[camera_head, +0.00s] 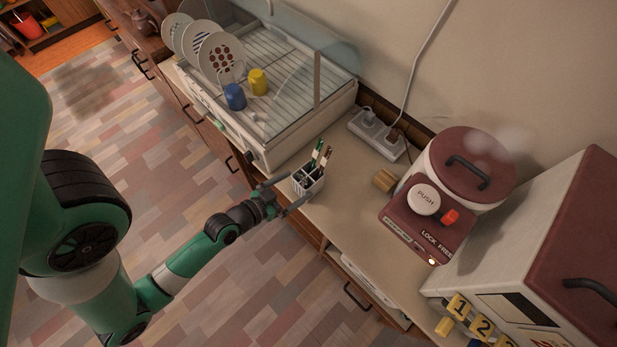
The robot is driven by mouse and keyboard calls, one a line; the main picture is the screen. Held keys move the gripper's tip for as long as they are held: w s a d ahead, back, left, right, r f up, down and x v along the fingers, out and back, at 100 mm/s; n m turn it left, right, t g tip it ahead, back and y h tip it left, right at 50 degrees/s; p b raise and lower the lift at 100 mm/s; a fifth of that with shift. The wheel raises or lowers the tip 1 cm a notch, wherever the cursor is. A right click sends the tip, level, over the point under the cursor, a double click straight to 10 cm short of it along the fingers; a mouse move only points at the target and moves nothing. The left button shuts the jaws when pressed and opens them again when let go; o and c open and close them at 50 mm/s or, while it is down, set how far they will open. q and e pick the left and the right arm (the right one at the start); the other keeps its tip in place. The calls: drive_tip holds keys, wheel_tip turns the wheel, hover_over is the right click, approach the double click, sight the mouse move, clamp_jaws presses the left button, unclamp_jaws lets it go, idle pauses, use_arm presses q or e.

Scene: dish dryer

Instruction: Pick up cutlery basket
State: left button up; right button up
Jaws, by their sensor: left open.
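The cutlery basket (309,184) is a small white holder with compartments. From this angle I cannot tell whether a finger touches the basket. My right gripper is not in view.
The dish dryer (283,75) with a clear cover holds plates (221,58), a blue cup (235,97) and a yellow cup (258,82). A power strip (377,134) lies behind the basket. A red-and-white cooker (468,165) and a large white box (520,270) stand to the right.

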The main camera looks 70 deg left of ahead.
sight(308, 181)
use_arm(q)
drive_tip(key=shift+w+a+f, duration=0.15)
drive_tip(key=shift+w+f, duration=0.15)
drive_tip(key=shift+w, duration=0.2)
drive_tip(key=x, duration=0.4)
drive_tip(key=shift+w+f, duration=0.2)
drive_tip(key=shift+w, duration=0.15)
drive_tip(key=c, duration=1.2)
drive_tip(key=shift+r, duration=0.15)
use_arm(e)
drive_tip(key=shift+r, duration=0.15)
